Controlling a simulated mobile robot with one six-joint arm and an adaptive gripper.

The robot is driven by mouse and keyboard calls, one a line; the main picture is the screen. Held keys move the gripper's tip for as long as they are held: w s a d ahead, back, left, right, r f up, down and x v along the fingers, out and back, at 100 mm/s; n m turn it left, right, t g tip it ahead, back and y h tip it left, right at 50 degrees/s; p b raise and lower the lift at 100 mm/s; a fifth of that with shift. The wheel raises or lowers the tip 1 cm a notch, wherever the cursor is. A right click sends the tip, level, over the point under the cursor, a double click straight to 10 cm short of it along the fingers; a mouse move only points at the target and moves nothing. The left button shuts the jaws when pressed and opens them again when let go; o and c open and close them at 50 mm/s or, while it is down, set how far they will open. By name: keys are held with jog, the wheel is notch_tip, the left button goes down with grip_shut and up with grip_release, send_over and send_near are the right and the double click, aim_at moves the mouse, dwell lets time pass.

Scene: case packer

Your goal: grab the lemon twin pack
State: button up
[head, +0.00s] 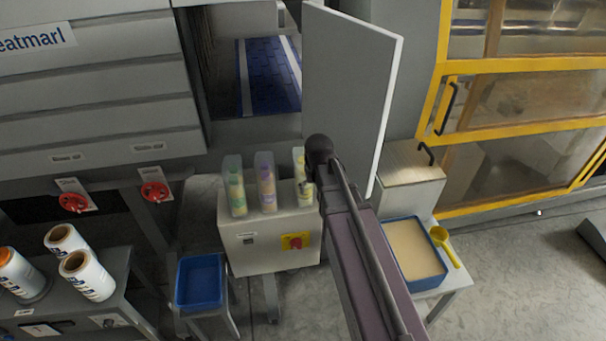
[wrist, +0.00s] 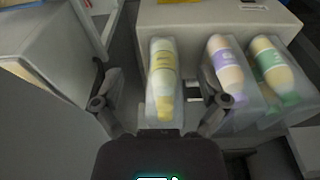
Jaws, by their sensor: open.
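The lemon twin pack (wrist: 163,75) is a clear wrap around a bottle with a yellow label. In the wrist view it is upright on the grey cabinet, between the two open fingers of my gripper (wrist: 155,98), with gaps on both sides. I cannot tell how deep the fingers reach. In the head view the lemon pack (head: 299,160) is the rightmost of three, partly hidden by my arm. My gripper is mostly hidden there. A purple-labelled pack (wrist: 227,75) and a green-labelled pack (wrist: 272,75) stand beside it.
The grey cabinet (head: 246,255) carries the packs and has a red switch. A grey door panel (head: 352,85) stands open close to my arm. A blue bin (head: 200,283) is at lower left, and a blue-rimmed tray (head: 443,272) with a yellow scoop (head: 441,240) at right.

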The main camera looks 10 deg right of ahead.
jog(key=t+p, duration=0.2)
jog(key=p, duration=0.4)
send_near(304, 164)
notch_tip(304, 164, up, 3)
jog(key=shift+s+d, duration=0.1)
jog(key=shift+s, duration=0.25)
jog(key=shift+f, duration=0.2)
jog(key=b+x, duration=0.7)
jog(key=shift+f, duration=0.35)
jog(key=shift+w+f+b, duration=0.15)
jog(key=shift+f+b, duration=0.2)
jog(key=shift+b, duration=0.15)
jog(key=shift+b+x, duration=2.45)
jog(key=shift+x, duration=0.15)
jog(key=shift+r, duration=0.1)
grip_shut()
